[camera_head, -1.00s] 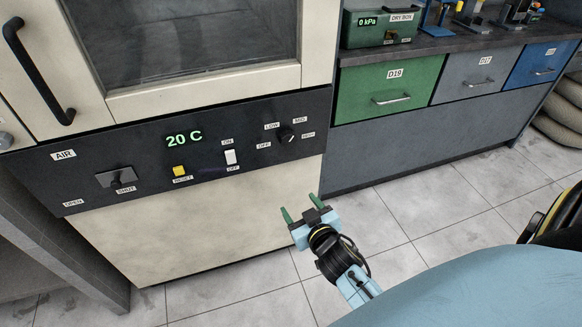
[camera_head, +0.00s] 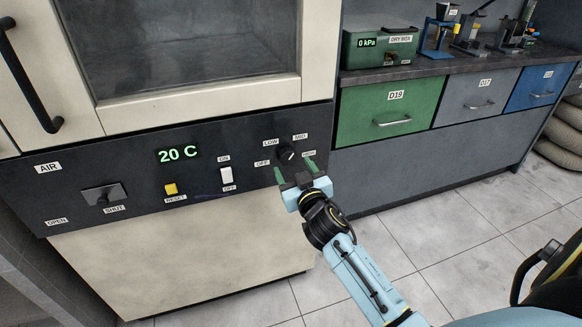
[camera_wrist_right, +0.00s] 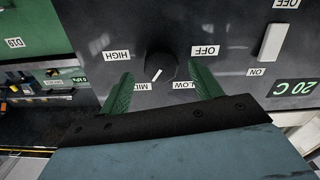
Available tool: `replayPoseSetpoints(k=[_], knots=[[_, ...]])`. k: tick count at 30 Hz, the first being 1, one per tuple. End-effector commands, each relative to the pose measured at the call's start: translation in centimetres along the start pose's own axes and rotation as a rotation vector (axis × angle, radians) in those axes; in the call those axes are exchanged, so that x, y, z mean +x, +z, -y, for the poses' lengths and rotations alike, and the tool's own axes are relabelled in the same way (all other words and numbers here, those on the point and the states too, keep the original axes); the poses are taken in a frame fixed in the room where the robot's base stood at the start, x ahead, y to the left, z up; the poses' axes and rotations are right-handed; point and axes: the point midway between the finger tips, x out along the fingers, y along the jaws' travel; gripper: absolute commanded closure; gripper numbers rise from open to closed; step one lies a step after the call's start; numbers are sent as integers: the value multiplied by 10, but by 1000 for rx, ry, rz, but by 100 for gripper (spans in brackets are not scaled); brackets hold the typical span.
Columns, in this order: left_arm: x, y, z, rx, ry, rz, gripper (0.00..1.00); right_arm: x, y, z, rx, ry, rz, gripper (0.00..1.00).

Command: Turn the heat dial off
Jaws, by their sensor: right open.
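The heat dial (camera_head: 287,154) is a round black knob on the dark control panel, with OFF, LOW, MID and HIGH labels around it. In the right wrist view the dial (camera_wrist_right: 161,66) appears upside down, and its white mark points toward the MID label (camera_wrist_right: 144,87). My right gripper (camera_head: 294,170) is open, with its green fingers pointing at the panel just below the dial. In the wrist view the right gripper's fingers (camera_wrist_right: 159,74) lie on either side of the dial, apart from it. My left gripper is not in view.
The panel (camera_head: 130,174) also carries a white ON/OFF switch (camera_head: 226,175), a yellow reset button (camera_head: 171,189), an air lever (camera_head: 103,197) and a 20 C display (camera_head: 179,153). A green drawer (camera_head: 392,106) is to the right. The floor below is clear.

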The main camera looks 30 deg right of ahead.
Motion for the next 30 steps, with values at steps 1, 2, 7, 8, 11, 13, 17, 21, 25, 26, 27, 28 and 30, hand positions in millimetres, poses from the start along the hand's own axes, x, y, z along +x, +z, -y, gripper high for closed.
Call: replayPoseSetpoints(k=[1,2,7,8,11,13,17,21,25,26,27,28,30], knots=[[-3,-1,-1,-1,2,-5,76,8,1,0,-2,0,-1,36],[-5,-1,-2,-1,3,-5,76,12,1,0,-2,-1,-1,36],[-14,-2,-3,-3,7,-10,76,25,0,0,0,0,0,36],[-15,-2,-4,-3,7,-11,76,26,0,0,0,0,0,36],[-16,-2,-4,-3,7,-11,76,27,1,0,0,0,2,36],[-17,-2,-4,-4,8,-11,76,28,0,0,0,0,2,36],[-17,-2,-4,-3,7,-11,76,27,0,0,0,0,1,36],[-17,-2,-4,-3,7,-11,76,27,0,0,0,0,1,53],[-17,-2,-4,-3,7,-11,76,27,0,0,0,0,1,70],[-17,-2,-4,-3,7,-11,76,27,0,0,0,0,1,74],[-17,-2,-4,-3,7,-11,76,27,0,0,0,0,1,79],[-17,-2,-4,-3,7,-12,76,27,0,0,0,0,1,81],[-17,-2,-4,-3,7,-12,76,27,0,0,-1,0,1,81]])
